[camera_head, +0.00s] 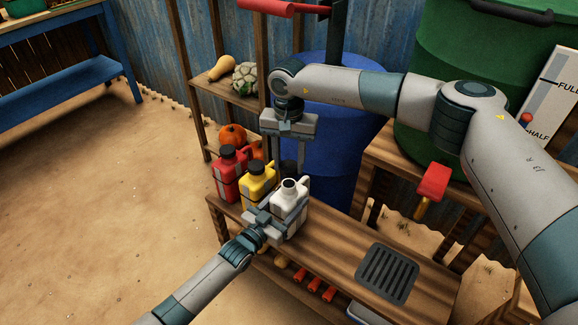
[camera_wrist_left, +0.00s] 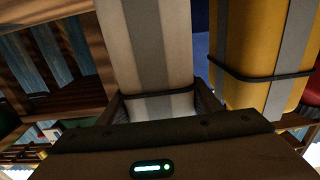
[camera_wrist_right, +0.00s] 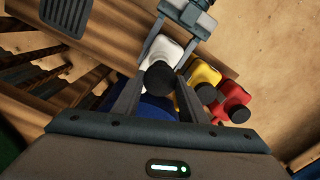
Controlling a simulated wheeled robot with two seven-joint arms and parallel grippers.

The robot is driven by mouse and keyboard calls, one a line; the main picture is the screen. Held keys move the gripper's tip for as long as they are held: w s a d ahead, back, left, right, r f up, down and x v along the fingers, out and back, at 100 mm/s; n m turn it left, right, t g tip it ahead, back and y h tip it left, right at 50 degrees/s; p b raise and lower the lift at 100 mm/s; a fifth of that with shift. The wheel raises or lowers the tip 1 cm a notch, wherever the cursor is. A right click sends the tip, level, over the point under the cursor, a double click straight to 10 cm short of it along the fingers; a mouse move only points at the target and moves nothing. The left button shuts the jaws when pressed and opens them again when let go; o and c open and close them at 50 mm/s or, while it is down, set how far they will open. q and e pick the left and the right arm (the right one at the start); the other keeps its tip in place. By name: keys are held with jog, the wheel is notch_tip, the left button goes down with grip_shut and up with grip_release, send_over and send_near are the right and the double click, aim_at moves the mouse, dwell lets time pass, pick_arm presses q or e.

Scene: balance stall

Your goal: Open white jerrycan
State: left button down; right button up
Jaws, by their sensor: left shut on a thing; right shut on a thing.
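The white jerrycan (camera_head: 289,208) stands on the wooden bench, its round mouth uncovered. My left gripper (camera_head: 279,218) is shut on its body from the front; the left wrist view shows the jerrycan's striped side (camera_wrist_left: 145,40) between the fingers. My right gripper (camera_head: 289,160) points down and is shut on a black cap (camera_head: 288,168), held clear of the mouth, just above and behind it. In the right wrist view the cap (camera_wrist_right: 158,78) sits between the fingertips, with the white jerrycan (camera_wrist_right: 162,52) beneath and partly hidden by it.
A capped yellow jerrycan (camera_head: 257,184) and a capped red jerrycan (camera_head: 229,174) stand close on the left. A dark grate (camera_head: 387,273) lies on the bench to the right, with bare wood (camera_head: 335,247) between. A blue barrel (camera_head: 345,150) stands behind.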

pick_arm(q)
jog(key=c, duration=0.5)
grip_release()
jog(key=shift+s+a, duration=0.1)
jog(key=v, duration=1.1)
jog(key=shift+s+a+p, duration=0.2)
jog(key=shift+s+p, duration=0.1)
